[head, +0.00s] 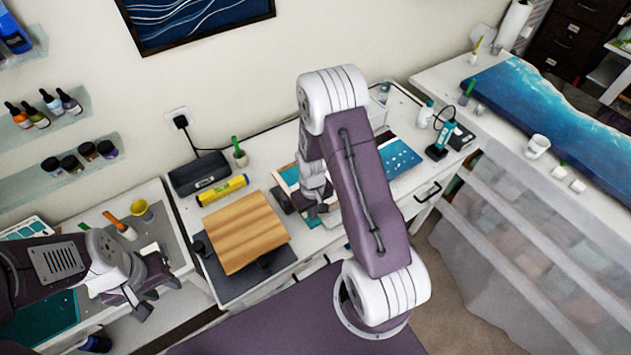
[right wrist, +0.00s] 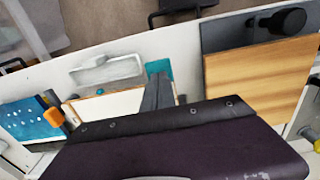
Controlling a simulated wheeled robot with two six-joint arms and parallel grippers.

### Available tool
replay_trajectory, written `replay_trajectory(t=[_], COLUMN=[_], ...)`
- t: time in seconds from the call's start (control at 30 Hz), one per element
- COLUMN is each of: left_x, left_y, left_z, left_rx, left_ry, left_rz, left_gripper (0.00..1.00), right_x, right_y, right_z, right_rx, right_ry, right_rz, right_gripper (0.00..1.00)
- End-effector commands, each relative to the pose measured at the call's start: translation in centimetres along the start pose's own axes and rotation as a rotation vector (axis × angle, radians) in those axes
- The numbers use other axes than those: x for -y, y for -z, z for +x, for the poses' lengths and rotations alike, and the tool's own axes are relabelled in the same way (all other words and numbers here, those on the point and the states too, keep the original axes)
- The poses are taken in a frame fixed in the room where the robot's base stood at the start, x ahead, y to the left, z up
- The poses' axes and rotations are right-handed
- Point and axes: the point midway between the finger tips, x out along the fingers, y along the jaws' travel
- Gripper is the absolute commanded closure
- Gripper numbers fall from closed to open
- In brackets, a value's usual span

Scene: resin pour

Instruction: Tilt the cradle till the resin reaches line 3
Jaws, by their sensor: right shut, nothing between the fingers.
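I cannot pick out a resin level or a numbered line in either view. A clear, shallow tray-like piece (right wrist: 105,70) lies on the white bench in the right wrist view; I cannot tell whether it is the cradle. My right arm hides that part of the bench in the head view. My right gripper (head: 318,211) is shut and empty above the bench, near a small teal piece. In the right wrist view its fingers (right wrist: 158,92) are together beside the clear piece. My left gripper (head: 148,292) is over the left bench; its fingertips are unclear.
A wooden board (head: 245,230) sits on a dark base left of my right gripper. A yellow tube (head: 222,190) and a black case (head: 199,174) lie behind it. A blue panel (head: 399,156) and a teal tool (head: 440,138) are to the right.

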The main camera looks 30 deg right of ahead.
Motion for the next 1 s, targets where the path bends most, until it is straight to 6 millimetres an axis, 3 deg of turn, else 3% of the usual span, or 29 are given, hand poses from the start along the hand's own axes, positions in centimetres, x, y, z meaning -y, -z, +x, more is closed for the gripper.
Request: replay_trajectory(t=[0.47, 1.0], left_x=[0.0, 0.0], left_y=[0.0, -0.1], left_z=[0.1, 1.3], left_rx=[0.000, 0.000], left_ry=[0.000, 0.000], left_rz=[0.000, 0.000], left_gripper=[0.64, 0.64], right_x=[0.0, 0.0], right_y=[0.0, 0.0], right_z=[0.1, 1.6], right_rx=[0.000, 0.000], right_ry=[0.000, 0.000], right_rz=[0.000, 0.000], right_gripper=[1.00, 1.00])
